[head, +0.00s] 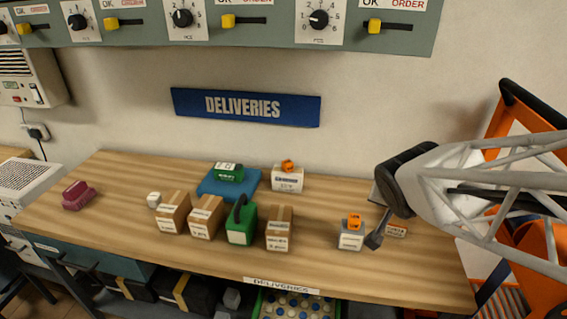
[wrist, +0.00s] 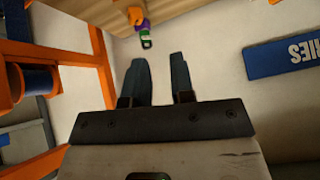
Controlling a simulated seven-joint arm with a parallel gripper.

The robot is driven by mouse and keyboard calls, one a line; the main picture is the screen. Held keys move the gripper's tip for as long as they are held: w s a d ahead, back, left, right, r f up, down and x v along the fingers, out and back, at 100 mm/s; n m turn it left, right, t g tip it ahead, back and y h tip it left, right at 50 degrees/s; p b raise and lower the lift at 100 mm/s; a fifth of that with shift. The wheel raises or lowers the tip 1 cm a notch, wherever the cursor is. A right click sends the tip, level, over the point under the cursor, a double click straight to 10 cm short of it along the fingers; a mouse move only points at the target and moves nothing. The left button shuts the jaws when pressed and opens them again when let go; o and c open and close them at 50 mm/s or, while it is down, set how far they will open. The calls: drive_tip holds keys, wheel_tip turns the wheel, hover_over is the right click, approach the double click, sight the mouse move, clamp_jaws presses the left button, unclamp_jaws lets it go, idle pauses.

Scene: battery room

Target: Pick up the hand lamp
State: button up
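A green block-shaped thing with a dark arched handle (head: 241,222) stands upright on the wooden table between cardboard boxes; it looks most like the hand lamp, though I cannot be certain. My gripper (head: 375,241) is at the right part of the table in the head view, well to the right of the green thing. In the wrist view my gripper (wrist: 160,72) has its two dark fingers apart with nothing between them. The green thing cannot be made out for sure in the wrist view.
Cardboard boxes (head: 279,228) flank the green thing. A blue tray (head: 207,187) with a green item lies behind it. A grey-white box topped with orange (head: 351,240) stands close to my gripper. A maroon item (head: 78,197) sits far left. The table's front middle is clear.

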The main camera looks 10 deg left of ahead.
drive_tip(key=w+a+f+t+y, duration=0.1)
drive_tip(key=w+a+f+y, duration=0.15)
drive_tip(key=w+a, duration=0.4)
drive_tip(key=g+y, duration=0.3)
drive_tip(key=y, duration=0.6)
approach(242, 204)
drive_tip(key=x, duration=0.3)
drive_tip(key=shift+w+a+r+h, duration=0.15)
drive_tip(key=shift+w+r+h, duration=0.05)
drive_tip(key=shift+r+h, duration=0.05)
drive_tip(key=shift+x, duration=1.3)
drive_tip(key=shift+x, duration=2.6)
drive_tip(key=shift+s+f, duration=0.15)
drive_tip(key=shift+s, duration=0.05)
